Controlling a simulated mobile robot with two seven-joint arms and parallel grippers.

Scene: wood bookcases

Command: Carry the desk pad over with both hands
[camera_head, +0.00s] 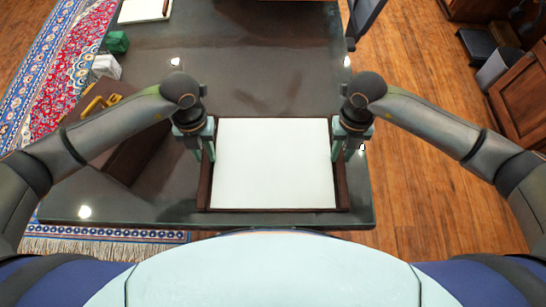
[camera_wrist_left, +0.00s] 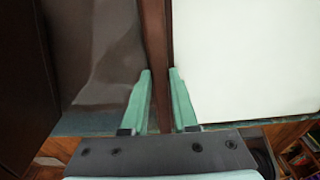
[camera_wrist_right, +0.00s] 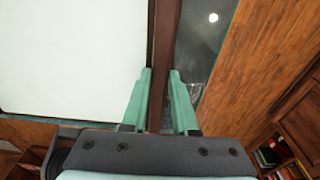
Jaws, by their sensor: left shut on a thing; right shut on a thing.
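The desk pad (camera_head: 273,165) has a white sheet in a dark brown frame and lies at the near edge of the dark desk, in the head view. My left gripper (camera_head: 207,152) is shut on the pad's left frame bar; in the left wrist view (camera_wrist_left: 160,75) its green fingers stand on either side of the bar. My right gripper (camera_head: 340,148) is shut on the right frame bar; the right wrist view (camera_wrist_right: 160,75) shows the same grip. I cannot tell whether the pad touches the desk top.
The dark glossy desk (camera_head: 260,60) is clear beyond the pad. A brown box (camera_head: 135,160) stands left, under my left arm. A green item (camera_head: 117,42) and a white item (camera_head: 106,67) sit at the left edge. Another white pad (camera_head: 144,10) lies at the far left.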

